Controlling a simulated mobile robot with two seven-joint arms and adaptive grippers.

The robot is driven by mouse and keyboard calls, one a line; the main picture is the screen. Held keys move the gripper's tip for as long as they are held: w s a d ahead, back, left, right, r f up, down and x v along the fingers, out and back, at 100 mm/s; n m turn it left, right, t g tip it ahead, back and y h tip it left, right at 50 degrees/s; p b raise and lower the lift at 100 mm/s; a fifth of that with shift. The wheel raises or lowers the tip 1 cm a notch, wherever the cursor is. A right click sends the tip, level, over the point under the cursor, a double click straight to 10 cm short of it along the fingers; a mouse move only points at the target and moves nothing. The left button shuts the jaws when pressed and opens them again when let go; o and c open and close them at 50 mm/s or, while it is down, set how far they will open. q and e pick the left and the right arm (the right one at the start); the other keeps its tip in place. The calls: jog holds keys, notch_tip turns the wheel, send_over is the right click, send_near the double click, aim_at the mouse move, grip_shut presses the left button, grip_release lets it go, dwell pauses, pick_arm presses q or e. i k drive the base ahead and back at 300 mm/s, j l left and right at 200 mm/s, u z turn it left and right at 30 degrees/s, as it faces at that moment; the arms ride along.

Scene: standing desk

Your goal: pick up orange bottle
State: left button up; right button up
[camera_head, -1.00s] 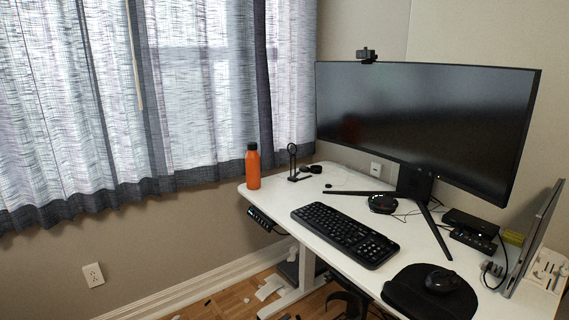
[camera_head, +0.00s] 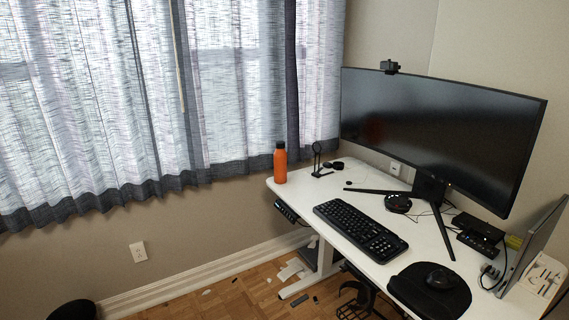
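The orange bottle (camera_head: 280,164) with a black cap stands upright at the far left corner of the white standing desk (camera_head: 330,196). The bottle is fully visible and nothing touches it. Neither of my grippers is in the head view.
A black keyboard (camera_head: 360,230), a black stand (camera_head: 319,160), a wide monitor (camera_head: 440,130), and a mouse (camera_head: 439,278) on a pad are on the desk. Curtains (camera_head: 150,100) hang behind the bottle. The wood floor (camera_head: 235,298) has scattered scraps. A black rounded object (camera_head: 72,311) shows at the bottom left.

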aim_at(280, 155)
jog(key=i+j+z, duration=0.1)
jog(key=z, duration=0.25)
jog(key=j+z, duration=0.1)
jog(key=z, duration=0.25)
jog(key=i+j+z, duration=0.1)
jog(key=z, duration=0.3)
jog(key=i+j+z, duration=0.1)
jog(key=j+z, duration=0.15)
jog(key=j, duration=0.25)
jog(key=j+z, duration=0.2)
jog(key=j, duration=0.25)
